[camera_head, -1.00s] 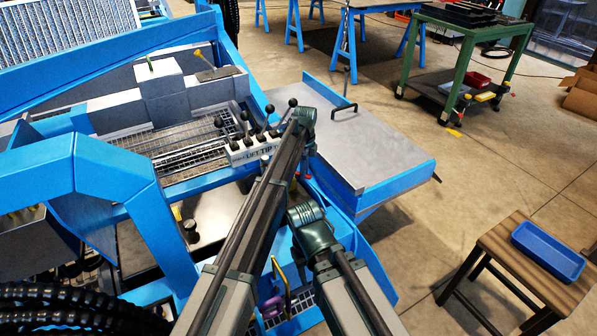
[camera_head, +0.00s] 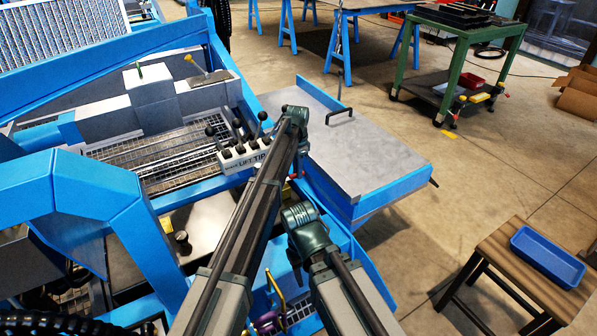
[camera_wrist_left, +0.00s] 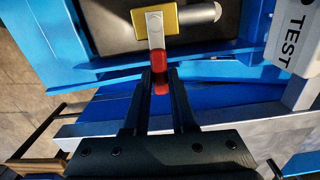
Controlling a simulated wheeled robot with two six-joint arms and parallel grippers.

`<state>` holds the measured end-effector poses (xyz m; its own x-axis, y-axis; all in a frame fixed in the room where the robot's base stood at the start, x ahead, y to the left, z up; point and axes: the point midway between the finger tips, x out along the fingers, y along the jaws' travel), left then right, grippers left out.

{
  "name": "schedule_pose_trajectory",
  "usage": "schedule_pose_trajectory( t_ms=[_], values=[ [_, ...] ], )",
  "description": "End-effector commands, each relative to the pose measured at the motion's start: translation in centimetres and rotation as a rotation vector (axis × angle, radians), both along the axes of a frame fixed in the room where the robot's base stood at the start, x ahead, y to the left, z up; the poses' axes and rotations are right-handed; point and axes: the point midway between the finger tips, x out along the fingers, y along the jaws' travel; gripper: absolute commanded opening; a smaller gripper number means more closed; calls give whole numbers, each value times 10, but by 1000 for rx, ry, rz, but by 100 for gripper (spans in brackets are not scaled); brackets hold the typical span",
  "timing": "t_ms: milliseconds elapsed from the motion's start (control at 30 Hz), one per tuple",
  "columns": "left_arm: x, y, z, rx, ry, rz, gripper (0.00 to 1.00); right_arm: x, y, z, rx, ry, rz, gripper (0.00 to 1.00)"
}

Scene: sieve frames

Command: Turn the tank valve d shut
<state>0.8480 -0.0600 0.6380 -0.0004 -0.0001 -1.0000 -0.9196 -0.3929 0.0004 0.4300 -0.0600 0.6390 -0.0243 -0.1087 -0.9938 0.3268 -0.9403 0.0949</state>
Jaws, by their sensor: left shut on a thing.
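In the left wrist view, a pale metal lever (camera_wrist_left: 155,28) with a red grip (camera_wrist_left: 160,75) runs from a yellow block (camera_wrist_left: 184,20). I take it for the tank valve, but no letter d is readable on it. My left gripper (camera_wrist_left: 161,84) is shut on the red grip, with one dark finger on each side. In the head view, my left arm reaches over the blue machine, and its elbow hides most of the gripper. My right gripper is not in view; only its arm shows.
A panel of black-knobbed levers (camera_head: 243,158) stands beside my left arm, and its TEST label (camera_wrist_left: 293,28) is close in the wrist view. A grey-topped blue platform (camera_head: 365,150) lies right of it. A stool with a blue tray (camera_head: 547,257) stands at right on open floor.

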Motion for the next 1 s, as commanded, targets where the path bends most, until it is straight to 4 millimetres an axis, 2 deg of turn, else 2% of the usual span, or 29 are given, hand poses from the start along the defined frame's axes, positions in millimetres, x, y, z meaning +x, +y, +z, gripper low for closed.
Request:
schedule_pose_trajectory(
  t_ms=[300,733,767,800,900,1000],
  values=[
    [4,2,0,-1,-1,68,0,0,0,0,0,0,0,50],
    [4,2,0,0,-2,75,0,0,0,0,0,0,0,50],
    [5,2,0,0,-2,75,30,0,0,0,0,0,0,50],
    [5,2,0,0,-2,75,37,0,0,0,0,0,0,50],
    [4,2,0,0,-1,74,55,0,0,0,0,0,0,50],
    [4,2,0,0,-1,73,55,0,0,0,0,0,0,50]
  ],
)
